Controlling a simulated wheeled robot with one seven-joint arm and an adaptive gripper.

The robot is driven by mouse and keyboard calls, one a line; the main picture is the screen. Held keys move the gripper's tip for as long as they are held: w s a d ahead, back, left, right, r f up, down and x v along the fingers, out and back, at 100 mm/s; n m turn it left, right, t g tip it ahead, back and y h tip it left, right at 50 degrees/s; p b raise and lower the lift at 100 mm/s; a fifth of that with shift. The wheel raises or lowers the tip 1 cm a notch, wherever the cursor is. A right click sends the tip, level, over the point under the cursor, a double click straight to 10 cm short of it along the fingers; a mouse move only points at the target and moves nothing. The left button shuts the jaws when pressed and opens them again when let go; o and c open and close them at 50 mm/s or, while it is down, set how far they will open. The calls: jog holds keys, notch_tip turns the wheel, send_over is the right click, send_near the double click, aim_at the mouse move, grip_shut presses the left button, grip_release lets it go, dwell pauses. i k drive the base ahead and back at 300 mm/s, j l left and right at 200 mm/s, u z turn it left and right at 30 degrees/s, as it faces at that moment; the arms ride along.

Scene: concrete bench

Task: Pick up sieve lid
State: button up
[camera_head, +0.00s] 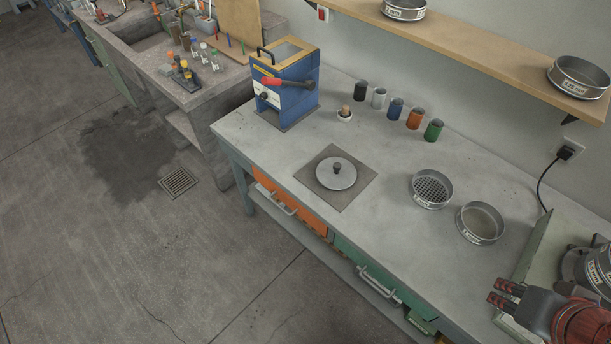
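The sieve lid (336,176) is a round, flat metal disc with a dark knob on top. It lies on a dark square mat (312,178) near the middle of the concrete bench. My gripper (503,294) is at the lower right, well away from the lid. Its two red-and-black fingers point left with a gap between them, and nothing shows between them.
Two sieves (413,190) (463,224) stand on the bench (380,230) right of the lid. A blue machine (290,85) stands at the left end. A wooden shelf (470,45) overhangs the back.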

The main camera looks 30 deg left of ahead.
aim_at(334, 173)
jog(key=j+u, duration=0.15)
jog(key=u, duration=1)
jog(key=z, duration=2.15)
jog(key=u, duration=2.15)
jog(key=i+j, duration=0.15)
jog(key=i, duration=0.25)
jog(key=i+j, duration=0.2)
jog(key=i, duration=0.15)
jog(key=i+j, duration=0.15)
jog(key=i, duration=0.25)
